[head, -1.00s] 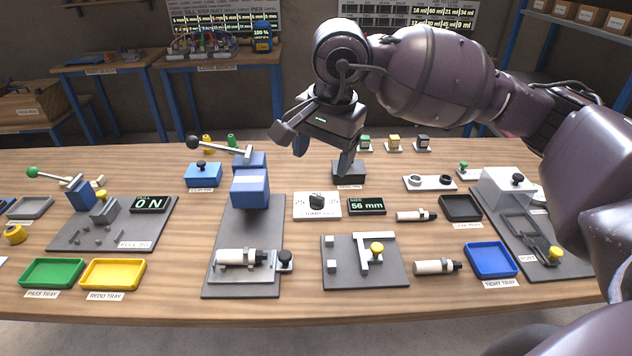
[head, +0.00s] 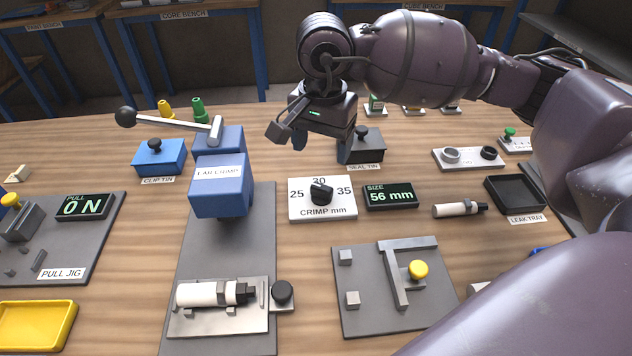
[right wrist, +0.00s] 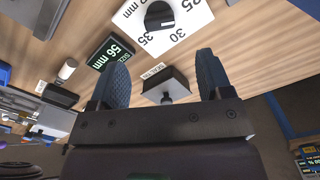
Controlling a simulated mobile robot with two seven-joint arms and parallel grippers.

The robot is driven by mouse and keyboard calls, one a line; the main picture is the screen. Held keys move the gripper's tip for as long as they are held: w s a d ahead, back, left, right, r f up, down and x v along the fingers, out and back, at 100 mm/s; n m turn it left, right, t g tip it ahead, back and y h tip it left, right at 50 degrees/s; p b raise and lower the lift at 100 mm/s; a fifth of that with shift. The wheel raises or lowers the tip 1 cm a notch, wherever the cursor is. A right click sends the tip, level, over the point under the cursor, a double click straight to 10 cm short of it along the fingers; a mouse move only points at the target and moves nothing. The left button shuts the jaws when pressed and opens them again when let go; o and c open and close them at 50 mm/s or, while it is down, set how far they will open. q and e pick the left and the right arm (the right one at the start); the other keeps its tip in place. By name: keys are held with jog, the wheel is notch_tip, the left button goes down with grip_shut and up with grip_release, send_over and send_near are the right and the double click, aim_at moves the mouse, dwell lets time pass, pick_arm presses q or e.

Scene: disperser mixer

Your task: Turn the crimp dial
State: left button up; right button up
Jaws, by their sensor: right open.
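The crimp dial (head: 321,193) is a black knob on a white plate (head: 337,211) marked 25, 30, 35 and "CRIMP mm". Its white mark faces roughly toward the 30. The dial also shows at the top of the right wrist view (right wrist: 160,15), upside down. My right gripper (head: 321,147) is open and empty, above and behind the dial, apart from it. In the right wrist view its two blue fingers (right wrist: 162,60) are spread, with the dial plate beyond the tips. My left gripper is not in view.
A size display (head: 390,196) reading 56 mm stands right of the dial. The blue crimp press (head: 220,190) with its lever stands left. The seal tin (head: 362,147) is behind, close to my right gripper. A grey fixture with a yellow knob (head: 418,269) lies in front.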

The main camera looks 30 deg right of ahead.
aim_at(321, 187)
notch_tip(321, 187, down, 9)
jog(key=shift+s+r+b, duration=0.15)
jog(key=shift+b, duration=0.4)
jog(key=shift+f, duration=0.8)
jog(key=c, duration=0.8)
jog(key=shift+c, duration=0.6)
